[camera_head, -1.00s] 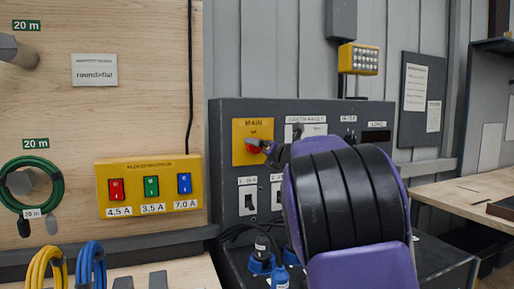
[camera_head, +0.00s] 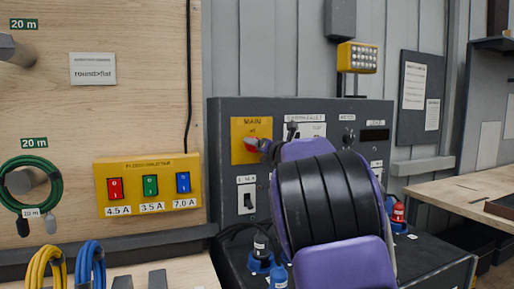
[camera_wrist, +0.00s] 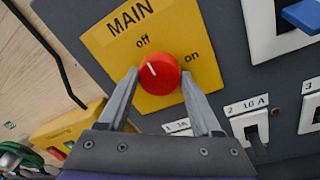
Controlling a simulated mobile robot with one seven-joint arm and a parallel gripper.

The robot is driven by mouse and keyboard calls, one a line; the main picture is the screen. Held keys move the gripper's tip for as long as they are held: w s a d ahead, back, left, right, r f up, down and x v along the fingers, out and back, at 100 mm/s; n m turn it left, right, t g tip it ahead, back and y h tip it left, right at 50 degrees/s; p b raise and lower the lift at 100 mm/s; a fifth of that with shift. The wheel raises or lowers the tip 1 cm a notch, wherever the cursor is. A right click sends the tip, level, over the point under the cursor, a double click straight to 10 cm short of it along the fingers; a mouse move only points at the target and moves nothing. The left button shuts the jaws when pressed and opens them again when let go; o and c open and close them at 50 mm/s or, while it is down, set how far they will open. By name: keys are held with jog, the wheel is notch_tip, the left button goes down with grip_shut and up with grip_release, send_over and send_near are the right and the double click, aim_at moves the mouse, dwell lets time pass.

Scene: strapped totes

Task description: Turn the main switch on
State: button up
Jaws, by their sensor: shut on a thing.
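The main switch is a round red knob (camera_wrist: 159,73) with a white pointer line, on a yellow plate (camera_wrist: 205,72) marked MAIN, off and on. In the wrist view the pointer line lies on the side of the word off. My gripper (camera_wrist: 158,82) has one finger on each side of the knob and is shut on it. In the head view the red knob (camera_head: 251,145) shows at the left of the grey panel (camera_head: 225,113), and my purple and black arm covers part of the panel to its right.
Numbered breaker switches (camera_wrist: 256,124) sit below and right of the plate. A yellow box (camera_head: 150,209) with red, green and blue switches is on the wooden wall at left. Blue sockets (camera_head: 261,262) and a cable are below the panel.

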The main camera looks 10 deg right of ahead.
jog(key=shift+c, duration=0.4)
jog(key=shift+m, duration=0.4)
jog(key=shift+a+m+t+h+p, duration=0.1)
jog(key=shift+m+t+h+p, duration=0.3)
jog(key=shift+m, duration=4.1)
jog(key=shift+a+m+t+h+p, duration=0.1)
jog(key=shift+m+t+h+p, duration=0.25)
jog(key=shift+m, duration=4.15)
jog(key=o, duration=1.4)
jog(key=shift+s, duration=0.1)
